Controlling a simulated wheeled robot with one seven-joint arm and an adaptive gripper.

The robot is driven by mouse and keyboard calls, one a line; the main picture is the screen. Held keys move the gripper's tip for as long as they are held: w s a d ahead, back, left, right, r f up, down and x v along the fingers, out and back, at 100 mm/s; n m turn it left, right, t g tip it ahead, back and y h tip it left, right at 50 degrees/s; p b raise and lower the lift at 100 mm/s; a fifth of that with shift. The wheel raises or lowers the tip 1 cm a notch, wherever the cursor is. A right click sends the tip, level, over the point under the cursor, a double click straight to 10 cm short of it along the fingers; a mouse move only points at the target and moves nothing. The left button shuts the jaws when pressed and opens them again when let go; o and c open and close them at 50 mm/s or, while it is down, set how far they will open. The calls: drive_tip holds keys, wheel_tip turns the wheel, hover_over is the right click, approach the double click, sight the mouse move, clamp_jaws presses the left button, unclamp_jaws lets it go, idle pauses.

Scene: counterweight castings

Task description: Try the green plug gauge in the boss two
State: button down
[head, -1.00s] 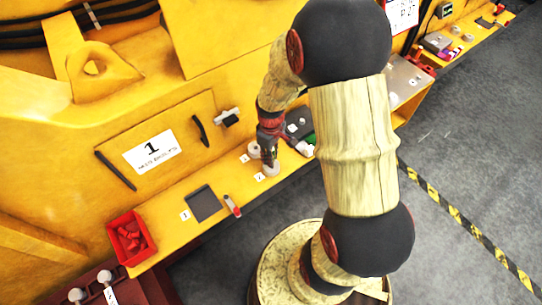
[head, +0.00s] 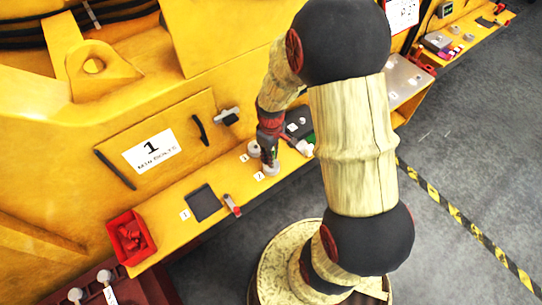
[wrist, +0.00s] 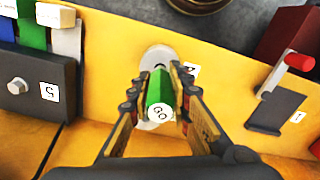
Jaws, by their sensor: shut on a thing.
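My gripper (wrist: 160,98) is shut on the green plug gauge (wrist: 157,88), whose round white end marked GO (wrist: 160,113) faces the wrist camera. The gauge's far end points at a round grey boss (wrist: 156,54) just beyond the fingers. I cannot tell whether the gauge's tip is inside the bore. A second grey boss (head: 254,148) stands closer to the yellow wall and is partly hidden under the gauge in the wrist view.
A dark block labelled 5 (wrist: 38,80) with coloured pieces stands left in the wrist view. A dark pad (head: 203,203), a red-handled tool (head: 232,205) and a red bin (head: 117,226) sit along the yellow ledge. The yellow wall with handles is close behind.

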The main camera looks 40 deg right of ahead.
drive_tip(key=shift+f+b, duration=0.3)
drive_tip(key=shift+f, duration=0.2)
idle(0.4)
idle(0.7)
drive_tip(key=c, duration=1.7)
unclamp_jaws()
drive_tip(key=shift+o, duration=0.7)
wheel_tip(320, 180, up, 12)
drive_tip(key=shift+r, duration=0.15)
wheel_tip(320, 180, up, 12)
drive_tip(key=p, duration=0.9)
